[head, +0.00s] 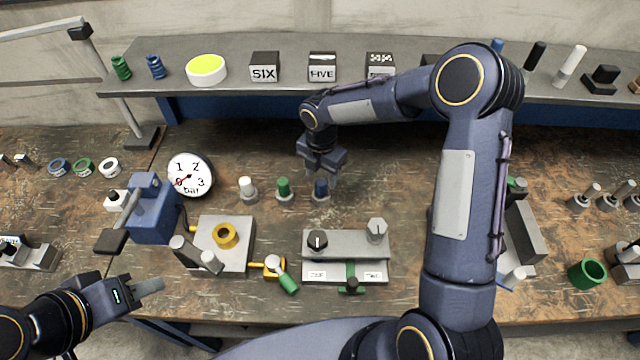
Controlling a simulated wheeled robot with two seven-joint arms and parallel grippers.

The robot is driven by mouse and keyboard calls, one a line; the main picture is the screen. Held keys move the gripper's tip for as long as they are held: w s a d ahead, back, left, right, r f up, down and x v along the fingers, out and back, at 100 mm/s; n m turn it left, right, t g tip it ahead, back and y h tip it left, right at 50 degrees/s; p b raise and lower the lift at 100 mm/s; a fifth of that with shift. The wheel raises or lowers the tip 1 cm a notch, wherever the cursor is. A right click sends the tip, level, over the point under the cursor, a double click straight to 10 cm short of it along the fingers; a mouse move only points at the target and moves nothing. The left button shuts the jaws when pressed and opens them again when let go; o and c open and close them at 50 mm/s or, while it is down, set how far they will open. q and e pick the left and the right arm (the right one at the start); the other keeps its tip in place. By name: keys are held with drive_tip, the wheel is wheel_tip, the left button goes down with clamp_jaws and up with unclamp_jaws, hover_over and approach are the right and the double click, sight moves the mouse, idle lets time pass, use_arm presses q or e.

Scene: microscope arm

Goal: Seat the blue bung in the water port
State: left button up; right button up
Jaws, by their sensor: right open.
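The blue bung (321,187) stands upright in a small grey holder on the bench, right of a green bung (284,187) and a white bung (247,187). My right gripper (321,178) points down over the blue bung, its open fingers on either side of it. I cannot tell whether they touch it. A gold ring-shaped port (226,235) sits on a grey block at centre left; no label shows whether it is the water port.
A blue pump-like unit (152,210) and a round bar gauge (191,175) stand left of the block. A green-handled valve (283,278) is at its right. A grey two-station fixture (346,256) stands front centre. My right arm covers much of the right side.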

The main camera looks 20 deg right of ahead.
sight(321, 182)
drive_tip(key=f+b, duration=0.1)
drive_tip(key=f, duration=0.5)
drive_tip(key=shift+w, duration=0.2)
drive_tip(key=shift+r, duration=0.1)
drive_tip(key=c, duration=1.1)
